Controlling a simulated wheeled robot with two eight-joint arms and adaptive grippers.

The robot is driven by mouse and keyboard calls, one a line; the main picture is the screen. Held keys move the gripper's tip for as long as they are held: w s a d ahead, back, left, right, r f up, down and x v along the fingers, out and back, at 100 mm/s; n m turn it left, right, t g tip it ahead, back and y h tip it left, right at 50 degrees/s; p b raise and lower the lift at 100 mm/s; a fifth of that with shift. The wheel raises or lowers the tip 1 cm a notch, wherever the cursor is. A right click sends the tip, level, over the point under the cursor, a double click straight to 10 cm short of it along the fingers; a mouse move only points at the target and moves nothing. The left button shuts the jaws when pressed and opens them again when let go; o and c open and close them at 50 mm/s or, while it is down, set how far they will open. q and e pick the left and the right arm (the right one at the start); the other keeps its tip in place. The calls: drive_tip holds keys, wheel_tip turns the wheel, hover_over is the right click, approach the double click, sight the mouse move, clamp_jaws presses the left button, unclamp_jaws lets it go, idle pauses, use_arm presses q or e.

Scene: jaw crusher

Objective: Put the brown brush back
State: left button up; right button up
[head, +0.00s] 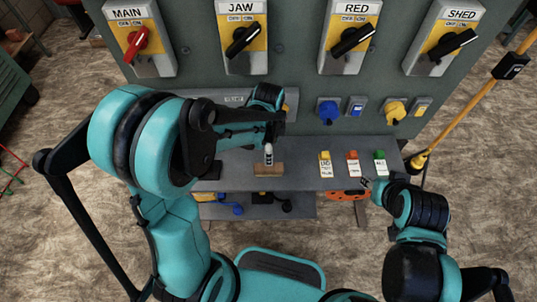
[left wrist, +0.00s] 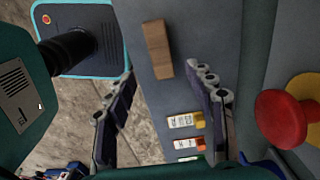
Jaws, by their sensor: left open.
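The brown block that I take for the brush (head: 269,170) lies on the grey shelf (head: 232,170) below the switch panel; no bristles show. It also shows in the left wrist view (left wrist: 158,49), lying just beyond my fingertips. My left gripper (head: 268,153) is over the shelf at the block. In the left wrist view its two fingers (left wrist: 167,78) stand wide apart with nothing between them. My right gripper (head: 372,184) is at the right front edge of the shelf, apart from the block; its jaws are too small to read.
Yellow, red and green tagged items (head: 325,164) stand on the shelf right of the block. A red knob on a yellow base (left wrist: 286,116) sticks out of the panel near my left gripper. Blue (head: 328,111) and yellow (head: 394,111) plugs project above the shelf. A lower shelf (head: 262,207) holds cables.

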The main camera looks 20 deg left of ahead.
use_arm(q)
drive_tip(key=s+a+r+n+t, duration=0.2)
drive_tip(key=s+r+n+t, duration=0.1)
drive_tip(key=s+r+n, duration=0.2)
drive_tip(key=s+a+r+n+t, duration=0.2)
drive_tip(key=s+r+n+t, duration=0.2)
drive_tip(key=r+n, duration=0.4)
drive_tip(key=shift+s+a+r+n, duration=0.4)
drive_tip(key=shift+s+n, duration=0.25)
drive_tip(key=shift+n, duration=0.25)
